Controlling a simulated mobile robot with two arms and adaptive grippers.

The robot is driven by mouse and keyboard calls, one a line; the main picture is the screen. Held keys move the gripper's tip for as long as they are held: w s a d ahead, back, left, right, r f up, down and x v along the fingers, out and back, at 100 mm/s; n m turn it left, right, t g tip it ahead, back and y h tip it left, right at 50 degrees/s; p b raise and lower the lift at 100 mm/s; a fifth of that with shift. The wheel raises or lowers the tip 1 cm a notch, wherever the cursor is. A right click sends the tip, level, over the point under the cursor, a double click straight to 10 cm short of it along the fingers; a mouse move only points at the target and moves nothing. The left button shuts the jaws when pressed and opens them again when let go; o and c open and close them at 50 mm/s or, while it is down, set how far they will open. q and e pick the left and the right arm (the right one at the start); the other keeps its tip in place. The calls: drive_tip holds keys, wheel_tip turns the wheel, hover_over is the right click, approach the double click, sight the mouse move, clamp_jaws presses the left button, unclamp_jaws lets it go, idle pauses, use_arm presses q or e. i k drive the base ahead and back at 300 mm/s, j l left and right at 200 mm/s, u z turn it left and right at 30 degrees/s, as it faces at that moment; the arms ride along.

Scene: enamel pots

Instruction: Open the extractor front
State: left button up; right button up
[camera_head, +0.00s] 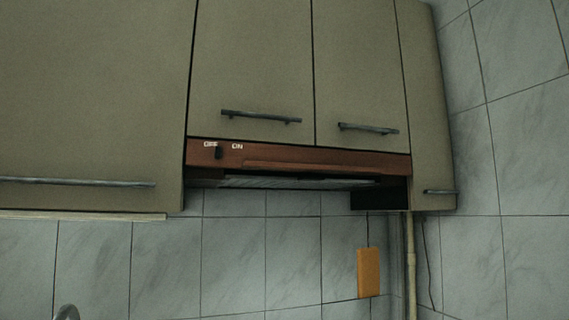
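The extractor front (325,161) is a reddish-brown strip under the two middle wall cabinets. The front looks closed, nearly flush with the cabinets. The extractor's underside shows a pale slatted grille (290,182) in shadow. Neither of my grippers shows in the head view.
Beige cabinet doors with dark bar handles (261,117) (367,128) hang directly above the extractor. A larger cabinet (90,100) is at the left and a narrow one (430,110) at the right. An orange board (369,272) hangs on the tiled wall beside a pale pipe (411,265).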

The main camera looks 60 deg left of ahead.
sight(200, 153)
drive_tip(key=u, duration=1.5)
